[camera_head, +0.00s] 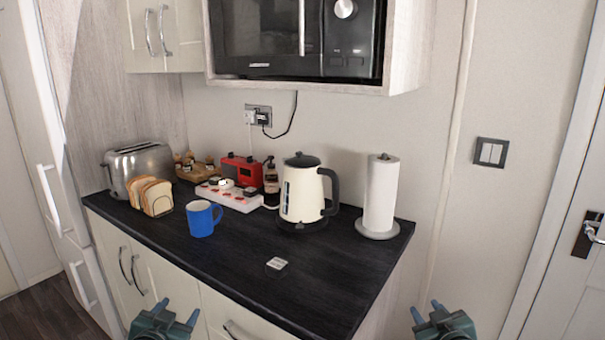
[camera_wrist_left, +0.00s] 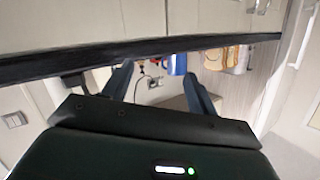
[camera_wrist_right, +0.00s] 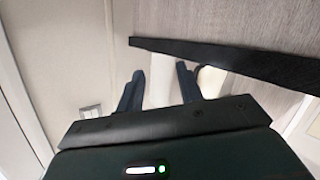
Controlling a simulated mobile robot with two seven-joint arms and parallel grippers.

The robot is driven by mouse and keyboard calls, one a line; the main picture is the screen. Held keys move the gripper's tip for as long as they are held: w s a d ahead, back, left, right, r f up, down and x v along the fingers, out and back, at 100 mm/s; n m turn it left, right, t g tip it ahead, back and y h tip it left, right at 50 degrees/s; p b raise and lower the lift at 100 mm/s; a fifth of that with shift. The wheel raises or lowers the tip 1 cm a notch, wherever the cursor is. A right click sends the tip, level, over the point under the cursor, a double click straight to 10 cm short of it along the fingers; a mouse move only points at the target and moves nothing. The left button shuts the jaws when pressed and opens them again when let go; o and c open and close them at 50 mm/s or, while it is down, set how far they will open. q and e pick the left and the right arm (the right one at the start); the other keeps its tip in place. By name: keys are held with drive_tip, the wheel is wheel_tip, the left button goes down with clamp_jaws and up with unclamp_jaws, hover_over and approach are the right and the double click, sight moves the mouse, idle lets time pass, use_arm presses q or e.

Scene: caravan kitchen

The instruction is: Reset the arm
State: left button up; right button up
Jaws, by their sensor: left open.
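My left gripper (camera_head: 178,314) is at the bottom of the head view, in front of the counter's cabinet fronts, with its two fingers apart and nothing between them. Its spread fingers also show in the left wrist view (camera_wrist_left: 158,90), near the counter edge. My right gripper (camera_head: 431,311) is at the bottom right of the head view, to the right of the counter's end, with its fingers apart and empty.
A microwave (camera_head: 296,38) hangs above. The counter's front is mostly clear.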

use_arm(q)
drive_tip(key=s+d+f+g+h, duration=0.1)
drive_tip(key=s+d+f, duration=0.3)
drive_tip(key=s, duration=0.6)
drive_tip(key=s+d+f+g+h, duration=0.1)
drive_tip(key=s+d+f, duration=0.3)
drive_tip(key=s, duration=0.6)
drive_tip(key=s+d+f+g+h, duration=0.1)
drive_tip(key=s+d+f, duration=0.3)
drive_tip(key=s, duration=0.6)
drive_tip(key=shift+d+n+g, duration=0.4)
drive_tip(key=shift+d+g, duration=0.3)
drive_tip(key=shift+g, duration=0.1)
use_arm(e)
drive_tip(key=s+a+f+g+y, duration=0.1)
drive_tip(key=s+a+f, duration=0.3)
drive_tip(key=s, duration=0.6)
drive_tip(key=s+a+f+g+y, duration=0.1)
drive_tip(key=s+a+f, duration=0.3)
drive_tip(key=s, duration=0.6)
drive_tip(key=s+a+f+g+y, duration=0.1)
drive_tip(key=s+a+f, duration=0.3)
drive_tip(key=s, duration=0.6)
drive_tip(key=shift+a+m+g, duration=0.4)
drive_tip(key=shift+a+g, duration=0.3)
drive_tip(key=shift+g, duration=0.1)
use_arm(q)
drive_tip(key=shift+f, duration=0.1)
use_arm(e)
drive_tip(key=shift+f, duration=0.1)
